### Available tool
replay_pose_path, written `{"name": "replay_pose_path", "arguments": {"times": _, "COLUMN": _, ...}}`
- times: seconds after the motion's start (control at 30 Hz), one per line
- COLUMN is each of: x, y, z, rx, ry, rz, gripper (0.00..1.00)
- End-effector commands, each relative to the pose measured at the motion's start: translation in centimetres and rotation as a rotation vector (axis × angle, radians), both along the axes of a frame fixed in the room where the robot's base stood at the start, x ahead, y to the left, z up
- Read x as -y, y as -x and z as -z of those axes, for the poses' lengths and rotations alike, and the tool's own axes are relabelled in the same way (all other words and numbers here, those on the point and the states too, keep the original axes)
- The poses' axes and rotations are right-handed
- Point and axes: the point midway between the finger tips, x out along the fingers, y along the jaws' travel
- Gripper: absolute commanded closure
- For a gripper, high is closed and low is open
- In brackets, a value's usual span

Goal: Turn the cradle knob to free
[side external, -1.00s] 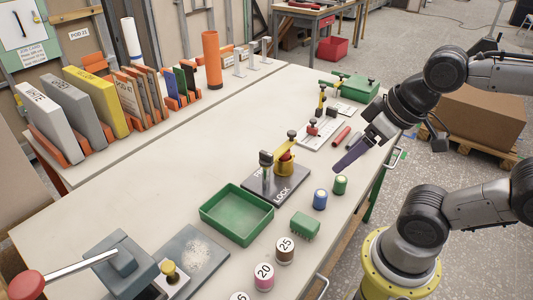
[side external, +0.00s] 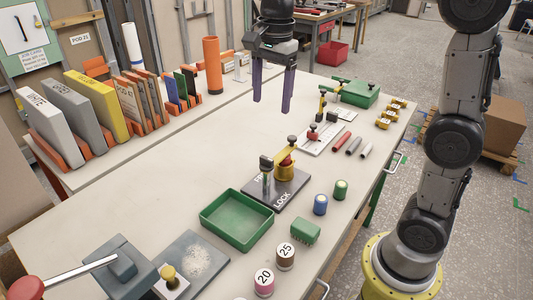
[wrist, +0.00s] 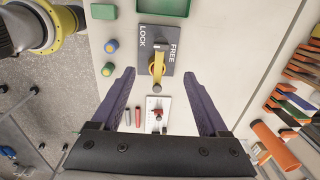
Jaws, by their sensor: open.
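I cannot tell which word the knob points to. My gripper (side external: 272,106) is open and empty, pointing down, high above the table beyond the knob.
A green tray (side external: 237,242) lies beside the plate. Blue (side external: 320,204) and green (side external: 340,190) cylinders stand to its right. A white fixture (side external: 318,135) with red knobs stands behind. Upright binders (side external: 55,110) line the far side. Bare table lies left of the plate.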

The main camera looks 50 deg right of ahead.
Motion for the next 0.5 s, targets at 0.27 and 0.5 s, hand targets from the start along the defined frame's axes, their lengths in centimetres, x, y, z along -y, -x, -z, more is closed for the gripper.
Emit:
{"name": "replay_pose_path", "arguments": {"times": 0.27, "x": 0.3, "y": -1.5, "z": 2.9, "rx": -0.063, "ry": -0.002, "rz": 0.002, "gripper": 0.22}}
{"name": "replay_pose_path", "arguments": {"times": 0.5, "x": 0.3, "y": -1.4, "z": 6.3, "rx": -0.066, "ry": -0.002, "rz": 0.002, "gripper": 0.22}}
